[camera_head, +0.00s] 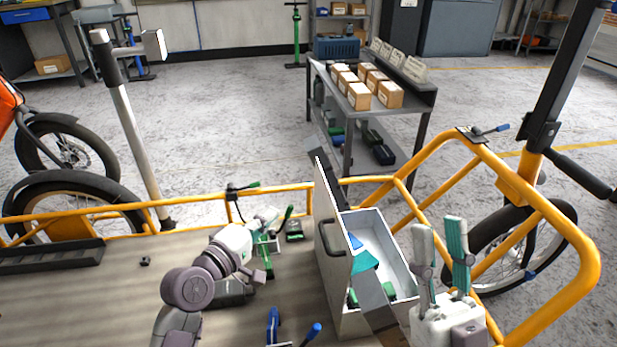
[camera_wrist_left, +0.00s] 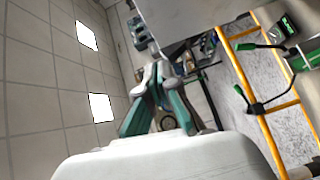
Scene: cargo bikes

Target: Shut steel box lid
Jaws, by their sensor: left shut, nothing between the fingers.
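The steel box (camera_head: 402,262) stands on the cargo deck, right of centre in the head view. Its lid (camera_head: 338,190) stands up along the box's left side, with a dark handle (camera_head: 332,238) on its outer face. The box is open, with blue, teal and green items inside. My left gripper (camera_head: 268,222) is shut and empty, to the left of the lid and apart from it. Its closed fingers also show in the left wrist view (camera_wrist_left: 153,75). My right gripper (camera_head: 439,228) points up at the box's right side, its two fingers apart with nothing between them.
Yellow cargo bike rails (camera_head: 460,180) run behind and right of the box. A green clamp (camera_head: 265,268) and blue-handled tools (camera_head: 273,325) lie on the deck (camera_head: 100,300) left of the box. A cart (camera_head: 425,95) with small cartons stands beyond the rail.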

